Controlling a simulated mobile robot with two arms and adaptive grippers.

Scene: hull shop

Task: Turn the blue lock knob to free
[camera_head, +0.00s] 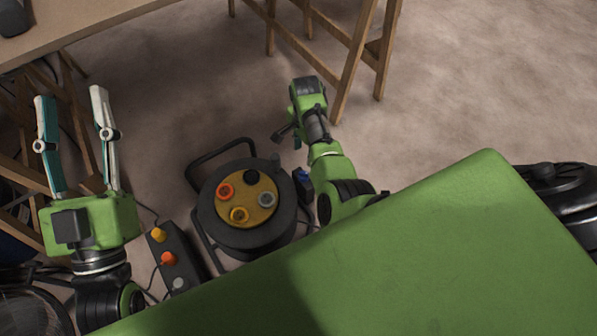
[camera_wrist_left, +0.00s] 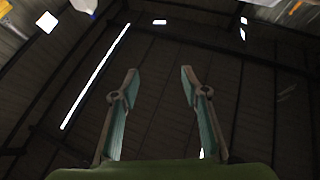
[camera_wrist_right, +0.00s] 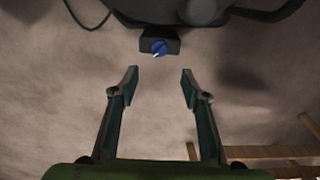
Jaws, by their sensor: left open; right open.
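The blue lock knob (camera_wrist_right: 159,47) shows in the right wrist view on a small dark block, with a pale mark on its face. In the head view a bit of the blue knob (camera_head: 301,174) shows at the right side of the round black reel (camera_head: 207,212). My right gripper (camera_wrist_right: 157,75) is open and empty, its fingertips apart and below the knob in its wrist view, not touching it. In the head view the right gripper (camera_head: 287,135) points down and away, its fingers partly hidden. My left gripper (camera_head: 70,95) is open and empty, raised at the left, pointing up at the roof (camera_wrist_left: 160,60).
The reel has a yellow face with several coloured sockets and a black handle (camera_head: 215,150). A control box (camera_head: 181,262) with coloured buttons stands left of it. Wooden trestles (camera_head: 355,60) stand behind, and a table (camera_head: 80,25) is at top left. Floor (camera_head: 470,70) at right is clear.

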